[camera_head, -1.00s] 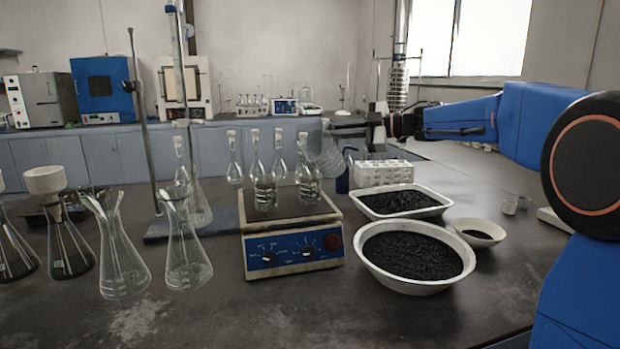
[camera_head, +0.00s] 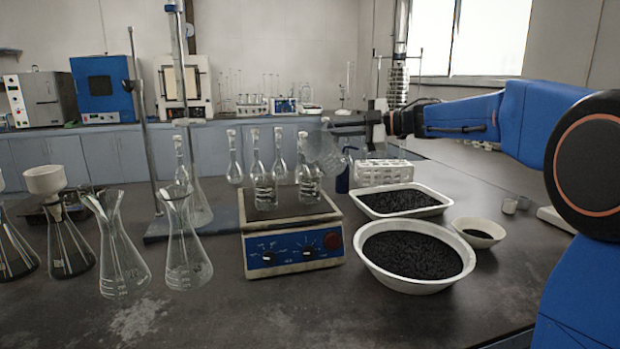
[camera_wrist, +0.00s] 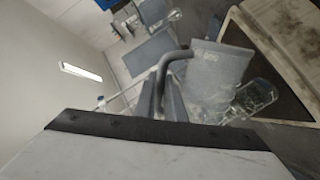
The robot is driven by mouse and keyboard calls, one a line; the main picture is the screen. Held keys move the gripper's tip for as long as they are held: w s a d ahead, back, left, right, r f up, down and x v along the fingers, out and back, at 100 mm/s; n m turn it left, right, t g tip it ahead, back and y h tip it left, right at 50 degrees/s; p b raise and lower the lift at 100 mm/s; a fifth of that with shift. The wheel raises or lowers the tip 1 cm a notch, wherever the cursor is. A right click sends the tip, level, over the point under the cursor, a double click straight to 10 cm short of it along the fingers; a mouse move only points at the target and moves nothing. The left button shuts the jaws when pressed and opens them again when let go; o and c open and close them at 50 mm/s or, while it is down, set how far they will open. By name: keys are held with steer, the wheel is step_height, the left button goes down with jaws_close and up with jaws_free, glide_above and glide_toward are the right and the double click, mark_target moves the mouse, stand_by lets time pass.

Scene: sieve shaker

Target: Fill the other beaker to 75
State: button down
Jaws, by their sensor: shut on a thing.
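My gripper (camera_head: 343,130) is shut on the handle of a clear jug (camera_head: 326,153) and holds it tilted above the right side of the hotplate. The jug (camera_wrist: 216,72) and its curved handle (camera_wrist: 163,68) show close up in the wrist view. Two small marked glass vessels, which look like beakers, stand on the hotplate (camera_head: 292,213): a left one (camera_head: 265,191) and a right one (camera_head: 309,189). The right one is just below the jug. A clear glass vessel (camera_wrist: 257,95) shows beside the jug in the wrist view. I cannot read any liquid level or see a stream.
Long-necked flasks (camera_head: 234,165) stand behind the hotplate. Conical flasks (camera_head: 187,255) stand to its left, near a retort stand (camera_head: 145,140). A bowl of black granules (camera_head: 395,282), a tray (camera_head: 440,207) and a white rack (camera_head: 384,172) are on the right. The front bench is clear.

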mark_target(338, 139)
steer(key=shift+s+a+r+n+p, duration=0.3)
steer(key=shift+r+n+p, duration=0.1)
steer(key=shift+r+n, duration=0.1)
steer(key=shift+s+a+r+n+p, duration=0.15)
steer(key=shift+s+r+n+p, duration=0.15)
steer(key=shift+r+n+p, duration=0.15)
stand_by(4.0)
steer(key=w+f+m, duration=0.1)
steer(key=w+d+f+m, duration=0.1)
steer(key=f+m, duration=0.1)
steer(key=w+d+f+m, duration=0.1)
steer(key=f, duration=0.1)
steer(key=shift+m+y, duration=0.25)
steer(key=shift+y, duration=0.15)
steer(key=shift+s+a+r, duration=0.1)
steer(key=shift+w+d+f+m+b, duration=0.3)
steer(key=shift+w+d+f+m, duration=0.1)
steer(key=shift+w+d+m, duration=0.15)
steer(key=w+d+f+m+y+b, duration=0.1)
steer(key=w+d+f+m, duration=0.1)
steer(key=m, duration=0.4)
steer(key=shift+w+f+b, duration=0.35)
steer(key=shift+w+f, duration=0.5)
steer(key=shift+f, duration=0.55)
